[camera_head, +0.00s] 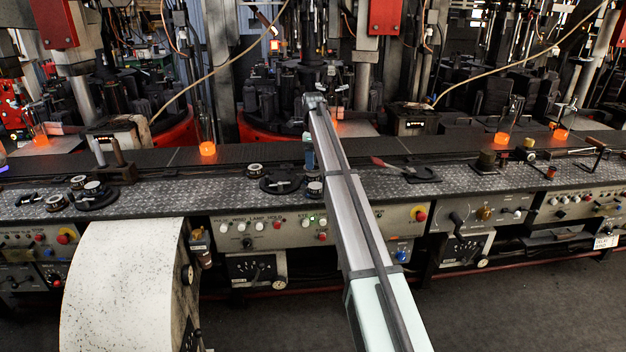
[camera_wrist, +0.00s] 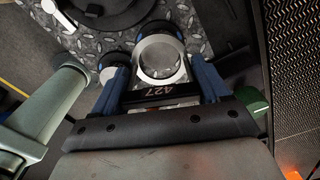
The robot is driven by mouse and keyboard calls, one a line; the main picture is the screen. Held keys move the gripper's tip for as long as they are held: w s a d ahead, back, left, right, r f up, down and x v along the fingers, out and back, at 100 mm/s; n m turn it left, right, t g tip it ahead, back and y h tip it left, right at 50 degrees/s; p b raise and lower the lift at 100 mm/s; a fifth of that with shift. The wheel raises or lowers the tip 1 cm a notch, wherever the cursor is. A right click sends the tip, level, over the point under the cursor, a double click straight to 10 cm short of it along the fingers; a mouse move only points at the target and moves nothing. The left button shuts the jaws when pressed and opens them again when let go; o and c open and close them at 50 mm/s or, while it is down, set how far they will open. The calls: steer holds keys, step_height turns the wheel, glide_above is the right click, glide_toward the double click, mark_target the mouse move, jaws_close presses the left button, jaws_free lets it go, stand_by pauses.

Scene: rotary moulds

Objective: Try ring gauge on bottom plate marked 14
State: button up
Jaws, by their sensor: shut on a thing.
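My gripper (camera_wrist: 160,84) has blue fingers, shut on the ring gauge (camera_wrist: 138,62), a silver ring with a dark tag that seems to read 427, upside down. A greyish round surface shows through the ring; I cannot tell whether the ring touches it. In the head view my gripper (camera_head: 309,158) is small, largely hidden by my arm, over the bench. Round plates with pale tops lie near it, one to the left (camera_head: 255,169) and one just below (camera_head: 315,188). Another round piece (camera_wrist: 107,73) is beside the left finger. No mark 14 is legible.
A dark round stand (camera_head: 283,184) lies on the checkered metal bench (camera_head: 215,184). More round plates (camera_head: 95,188) lie at left. A dark conveyor with glowing orange bottles (camera_head: 207,149) runs behind. A red-handled tool (camera_head: 385,164) lies right of my arm.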

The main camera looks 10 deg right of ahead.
steer(key=shift+r, duration=1.5)
